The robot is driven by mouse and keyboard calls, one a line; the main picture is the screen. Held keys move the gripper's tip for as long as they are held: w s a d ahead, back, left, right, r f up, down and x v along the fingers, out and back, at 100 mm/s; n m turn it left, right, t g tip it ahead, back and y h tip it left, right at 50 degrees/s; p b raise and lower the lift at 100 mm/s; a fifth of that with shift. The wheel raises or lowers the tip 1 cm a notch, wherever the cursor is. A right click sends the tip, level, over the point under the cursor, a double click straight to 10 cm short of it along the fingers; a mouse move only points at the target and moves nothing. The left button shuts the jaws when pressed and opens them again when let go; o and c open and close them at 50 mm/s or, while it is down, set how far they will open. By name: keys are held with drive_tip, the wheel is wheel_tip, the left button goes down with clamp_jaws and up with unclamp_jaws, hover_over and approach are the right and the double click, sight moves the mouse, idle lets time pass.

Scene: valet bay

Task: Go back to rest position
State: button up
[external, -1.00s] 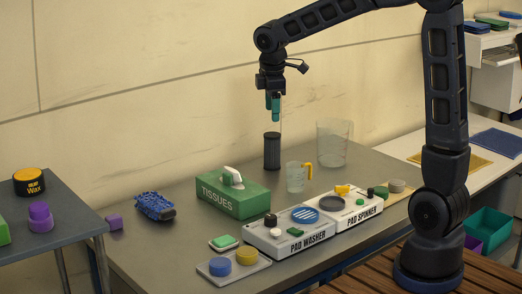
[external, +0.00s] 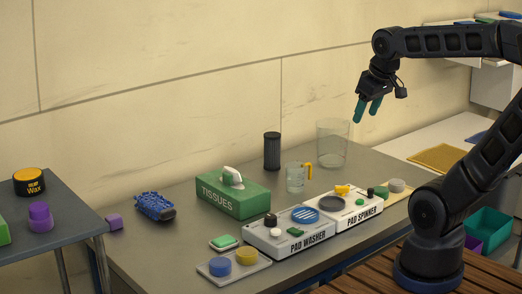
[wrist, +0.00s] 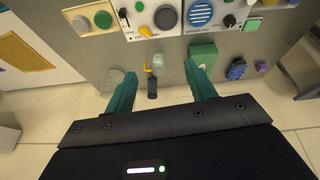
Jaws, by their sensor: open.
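My gripper (external: 367,109) is open and empty, with teal fingers pointing down. It hangs in the air above and to the right of the clear bin (external: 333,143) at the back of the grey table. In the wrist view my gripper (wrist: 160,88) has its two fingers spread wide apart. A dark ribbed cylinder (external: 272,151) stands upright on the table, apart from the gripper. The dark cylinder also shows between the fingers in the wrist view (wrist: 152,89), well beyond them.
A clear jug with a yellow handle (external: 296,177), a green tissue box (external: 232,194), the pad washer (external: 290,236) and the pad spinner (external: 344,209) stand on the table. A blue mitt (external: 154,206) lies left. A side table (external: 70,231) holds a wax tin (external: 29,181).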

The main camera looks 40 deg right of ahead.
drive_tip(key=shift+s+d+f+m, duration=0.15)
drive_tip(key=shift+s+f+m, duration=0.15)
drive_tip(key=shift+s, duration=0.3)
drive_tip(key=shift+s+d+f+m, duration=0.15)
drive_tip(key=shift+s+m, duration=0.15)
drive_tip(key=shift+s, duration=0.25)
